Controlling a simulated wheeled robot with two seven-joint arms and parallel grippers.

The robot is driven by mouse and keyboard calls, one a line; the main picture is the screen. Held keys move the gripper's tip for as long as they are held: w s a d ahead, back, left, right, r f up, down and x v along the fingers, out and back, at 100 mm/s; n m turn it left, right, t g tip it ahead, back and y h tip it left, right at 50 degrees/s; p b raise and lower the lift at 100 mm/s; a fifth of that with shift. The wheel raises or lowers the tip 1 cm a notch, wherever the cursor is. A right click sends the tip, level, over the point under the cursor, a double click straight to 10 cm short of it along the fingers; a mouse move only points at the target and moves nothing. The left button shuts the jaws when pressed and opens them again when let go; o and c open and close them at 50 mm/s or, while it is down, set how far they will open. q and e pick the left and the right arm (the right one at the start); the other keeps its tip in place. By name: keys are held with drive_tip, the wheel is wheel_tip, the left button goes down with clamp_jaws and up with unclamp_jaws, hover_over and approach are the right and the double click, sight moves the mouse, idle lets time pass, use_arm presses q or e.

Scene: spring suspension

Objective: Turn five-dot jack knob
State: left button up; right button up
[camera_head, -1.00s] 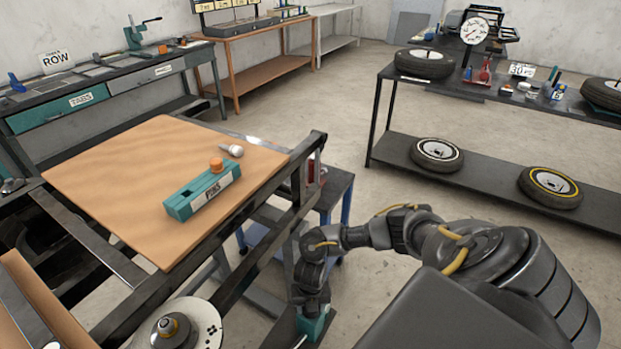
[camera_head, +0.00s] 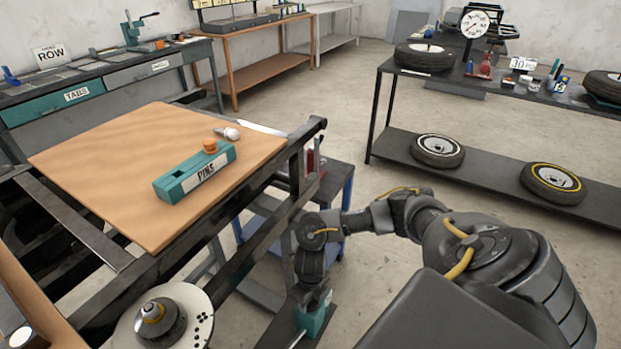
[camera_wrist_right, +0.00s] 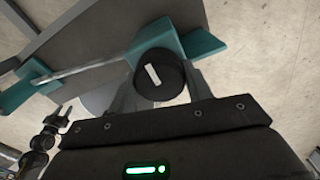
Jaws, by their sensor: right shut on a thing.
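In the right wrist view, a round black knob (camera_wrist_right: 158,75) with a white bar mark sits at the end of a teal jack body (camera_wrist_right: 180,42). My right gripper (camera_wrist_right: 160,84) has one finger on each side of the knob and is shut on it. In the head view the right gripper (camera_head: 311,295) points down at the teal jack (camera_head: 314,320) low in the picture; the knob is hidden there by the gripper. A white round plate with several black dots (camera_head: 196,333) is at the bottom left.
A dark metal frame (camera_head: 240,240) runs close left of my right arm. A wooden board (camera_head: 100,160) on it carries a teal PINS box (camera_head: 195,172) and an orange knob (camera_head: 210,146). A black rack with wheels (camera_head: 480,175) stands at the right.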

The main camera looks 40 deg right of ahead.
idle(0.4)
drive_tip(key=o, duration=1)
wheel_tip(320, 180, up, 11)
drive_tip(key=shift+f+p, duration=0.1)
drive_tip(key=shift+p, duration=1.15)
